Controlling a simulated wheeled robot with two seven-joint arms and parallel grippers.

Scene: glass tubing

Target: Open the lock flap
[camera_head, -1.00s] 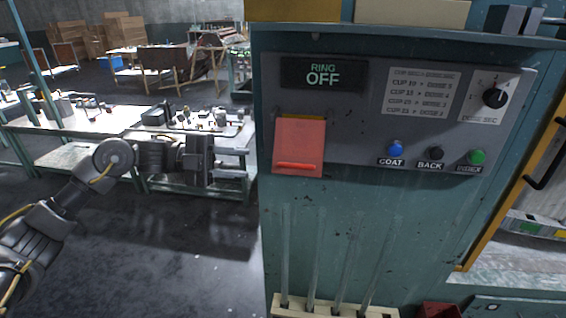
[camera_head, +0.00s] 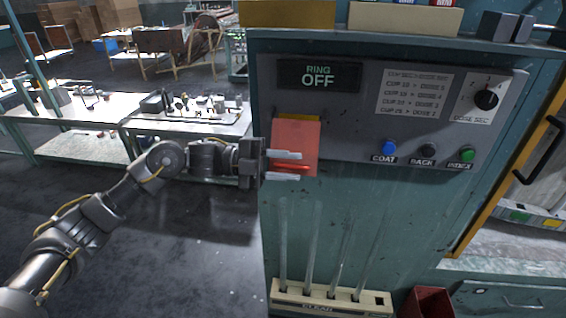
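The lock flap is a red plate (camera_head: 297,138) hanging at the left end of the grey control panel (camera_head: 350,133), with a bright red bar handle (camera_head: 291,167) near its lower edge. The flap looks down and closed. My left gripper (camera_head: 284,166) reaches in from the left, with one finger above the bar and one below it. The fingers are apart and in front of the flap; whether they touch the bar cannot be told. My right gripper is not in the view.
The panel has a "RING OFF" display (camera_head: 318,76), a dose knob (camera_head: 486,99), and blue (camera_head: 389,147), black and green buttons. Glass tubes stand in a pale rack (camera_head: 330,298) below, beside a red bin (camera_head: 428,303). Workbenches stand behind my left arm.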

